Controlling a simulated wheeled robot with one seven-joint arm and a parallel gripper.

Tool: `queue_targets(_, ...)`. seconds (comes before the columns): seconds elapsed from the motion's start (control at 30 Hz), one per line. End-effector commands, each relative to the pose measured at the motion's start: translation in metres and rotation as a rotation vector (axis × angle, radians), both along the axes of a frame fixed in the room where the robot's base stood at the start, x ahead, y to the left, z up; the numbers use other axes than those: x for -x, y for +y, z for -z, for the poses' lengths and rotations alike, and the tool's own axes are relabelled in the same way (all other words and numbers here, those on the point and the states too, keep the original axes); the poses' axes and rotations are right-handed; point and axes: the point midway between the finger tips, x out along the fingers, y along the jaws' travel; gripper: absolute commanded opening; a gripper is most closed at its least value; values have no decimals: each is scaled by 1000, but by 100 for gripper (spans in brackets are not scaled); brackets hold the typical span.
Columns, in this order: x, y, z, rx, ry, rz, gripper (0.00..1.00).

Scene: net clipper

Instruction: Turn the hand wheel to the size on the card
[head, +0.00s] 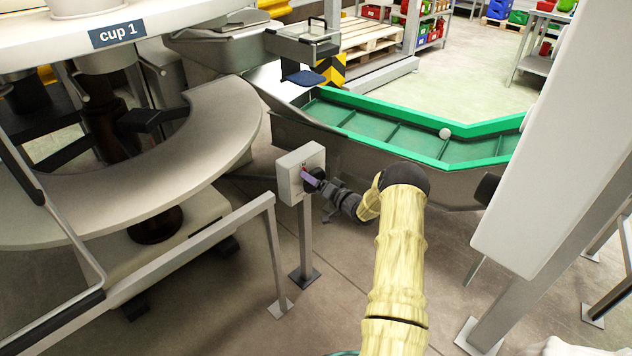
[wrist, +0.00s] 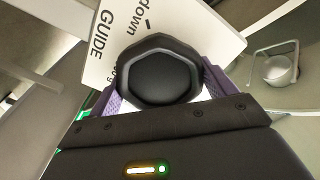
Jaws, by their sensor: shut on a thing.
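The black hand wheel (wrist: 158,75) sits between the two purple fingers of my gripper (wrist: 160,98) in the wrist view, and the gripper is shut on it. In the head view my gripper (head: 308,178) reaches the front of a light grey box (head: 290,177) on a post, and the wheel there is mostly hidden by it. The box's white face (wrist: 213,28) carries the printed words "GUIDE" and "down", partly covered by the wheel. I see no size card that I can make out in either view.
A metal rail (head: 225,222) stands left of the post. A green-edged conveyor (head: 400,130) runs behind the box to the right. A white panel (head: 540,140) stands at the right.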

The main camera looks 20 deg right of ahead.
Motion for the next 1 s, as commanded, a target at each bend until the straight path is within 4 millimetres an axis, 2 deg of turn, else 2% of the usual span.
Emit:
queue_targets(0.03,1,0,3,1,5,-1,61)
queue_targets(0.07,1,0,3,1,5,-1,89)
queue_targets(0.1,1,0,3,1,5,-1,97)
queue_targets(0.13,1,0,2,1,5,-1,100)
queue_targets(0.37,1,0,1,2,2,0,100)
queue_targets(0.57,15,-7,0,2,2,1,100)
queue_targets(1.0,94,-35,0,0,5,3,100)
